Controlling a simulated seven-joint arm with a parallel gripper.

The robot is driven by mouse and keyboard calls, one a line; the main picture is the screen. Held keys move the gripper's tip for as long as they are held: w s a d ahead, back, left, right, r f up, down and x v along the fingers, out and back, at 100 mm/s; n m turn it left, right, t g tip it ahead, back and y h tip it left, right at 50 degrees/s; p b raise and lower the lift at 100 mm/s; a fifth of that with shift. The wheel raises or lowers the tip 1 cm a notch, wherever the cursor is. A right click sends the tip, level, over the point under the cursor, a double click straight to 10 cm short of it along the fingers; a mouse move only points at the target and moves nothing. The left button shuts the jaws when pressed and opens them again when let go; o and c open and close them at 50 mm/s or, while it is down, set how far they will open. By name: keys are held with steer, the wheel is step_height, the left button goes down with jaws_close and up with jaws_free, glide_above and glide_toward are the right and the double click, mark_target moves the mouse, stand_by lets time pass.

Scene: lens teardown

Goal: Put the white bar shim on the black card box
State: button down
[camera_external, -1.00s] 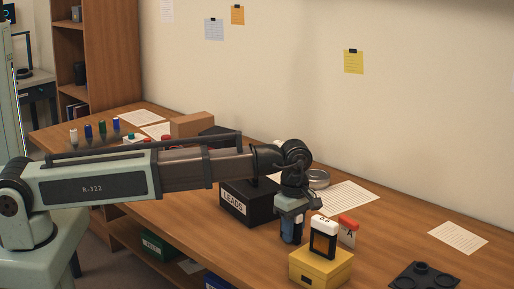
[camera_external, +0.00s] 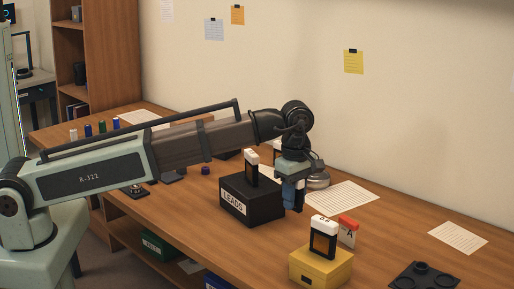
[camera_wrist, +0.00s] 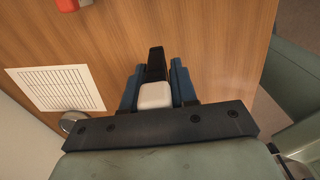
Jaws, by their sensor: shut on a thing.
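My gripper (camera_external: 293,207) hangs fingers-down above the table, just right of the black card box. In the wrist view its blue fingers (camera_wrist: 155,82) are shut on a piece with a white top and a dark body, which I take for the white bar shim (camera_wrist: 154,95). Its dark body points down past the fingers. The black card box (camera_external: 238,203), labelled LEADS, stands on the table, with a white-topped black piece (camera_external: 251,169) upright on its top. The box is not visible in the wrist view.
A yellow box (camera_external: 312,268) at the front carries a white-topped black frame (camera_external: 323,238). A red-topped card (camera_external: 348,226) marked A stands behind it. A dark plate (camera_external: 425,277) lies at right. A ruled sheet (camera_external: 343,197) and a round metal tin (camera_external: 318,181) lie nearby.

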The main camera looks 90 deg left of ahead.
steer(key=shift+r, duration=0.25)
steer(key=shift+a, duration=0.15)
steer(key=s+a+r, duration=0.2)
steer(key=s+a, duration=0.2)
steer(key=a, duration=1.1)
steer(key=s+a+r, duration=0.2)
steer(key=s+a, duration=0.1)
steer(key=a, duration=1.2)
steer(key=s+a+r, duration=0.2)
steer(key=s+a, duration=0.2)
steer(key=a, duration=1.2)
steer(key=s+a+r+n, duration=0.1)
steer(key=s+a, duration=0.9)
steer(key=a, duration=0.2)
step_height(320, 180, down, 9)
steer(key=shift+s+d+r, duration=0.1)
steer(key=shift+d+r, duration=0.05)
